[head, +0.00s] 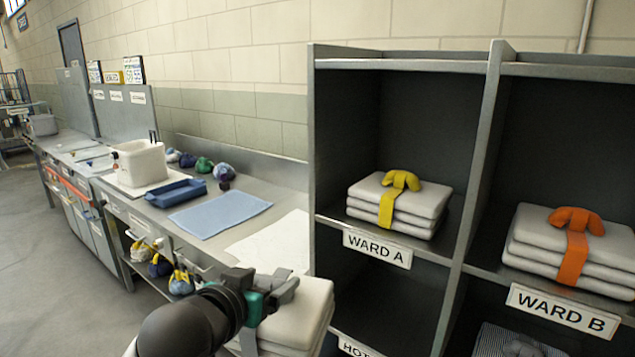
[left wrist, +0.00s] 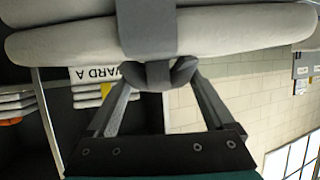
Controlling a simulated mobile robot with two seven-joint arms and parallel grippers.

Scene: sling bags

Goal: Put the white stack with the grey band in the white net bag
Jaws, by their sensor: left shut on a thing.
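My left gripper (head: 284,288) is shut on the grey knot of the white stack (head: 306,312), at the bottom centre of the head view. The stack hangs at the gripper, in front of the shelf unit's left side. In the left wrist view, the fingers close on the grey knot (left wrist: 158,74), with the grey band (left wrist: 147,28) running across the white layers (left wrist: 230,30). My right gripper is out of view.
A grey shelf unit (head: 314,120) holds a yellow-banded stack (head: 425,203) over WARD A and an orange-banded stack (head: 532,229) over WARD B. The counter (head: 247,172) carries a white box (head: 141,165), a blue tray (head: 177,193) and a blue cloth (head: 220,214). Floor at left is clear.

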